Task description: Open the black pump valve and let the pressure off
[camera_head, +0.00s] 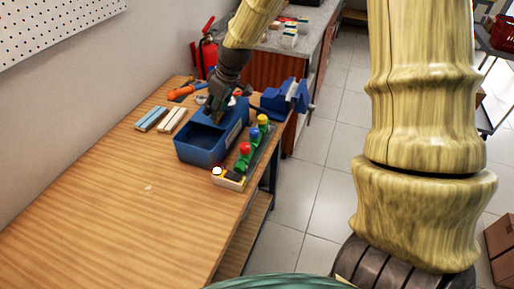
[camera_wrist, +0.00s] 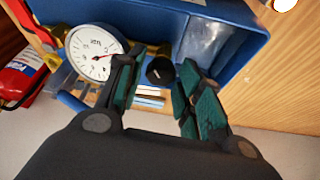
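The blue pump tank (camera_head: 200,152) stands on the wooden bench in the head view. Its blue wall also shows across the top of the wrist view (camera_wrist: 115,12). A round white gauge (camera_wrist: 94,52) with a red needle sits at the left of the wrist view. The black pump valve (camera_wrist: 160,69) is a round dark knob just right of the gauge. My gripper (camera_wrist: 158,88) is open, with a green-padded finger on each side of the knob. I cannot tell whether either finger touches it. In the head view my gripper (camera_head: 213,113) reaches down at the tank's far end and hides the valve.
A strip with red, green and yellow knobs (camera_head: 254,148) lies right of the tank. A blue vise (camera_head: 287,97) is at the bench's right edge. Light blocks (camera_head: 172,120) and an orange-handled tool (camera_head: 187,91) lie behind left. The near bench top (camera_head: 120,215) is clear.

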